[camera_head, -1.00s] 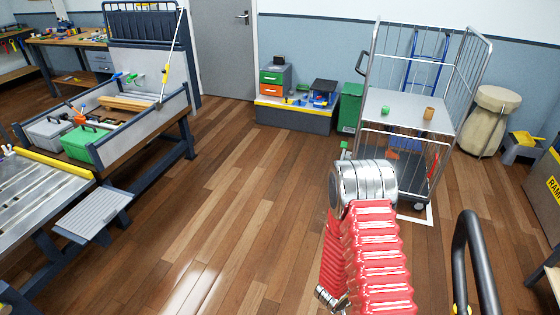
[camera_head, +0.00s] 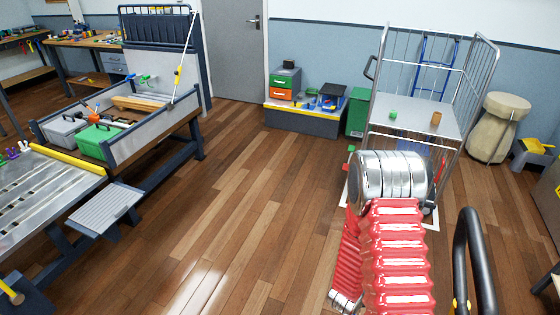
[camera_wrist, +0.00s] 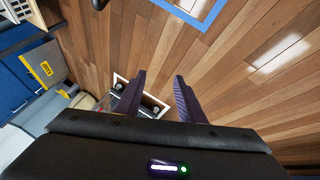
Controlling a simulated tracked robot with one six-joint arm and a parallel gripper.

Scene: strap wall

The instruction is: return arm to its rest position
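My arm, with its red ribbed sleeve and silver joint, stands at the lower right of the head view, in front of the wire cart. My gripper (camera_wrist: 160,76) shows in the wrist view with its two dark fingers apart and nothing between them. It is open and points over the wooden floor. In the head view the gripper is hidden or too small to make out behind the silver joint.
A wire cart (camera_head: 386,115) holds a small green block (camera_head: 393,115) and a tan block (camera_head: 436,118). A workbench with trays (camera_head: 155,140) stands at left. A low drawer unit (camera_head: 300,121) is by the wall. The middle floor is clear.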

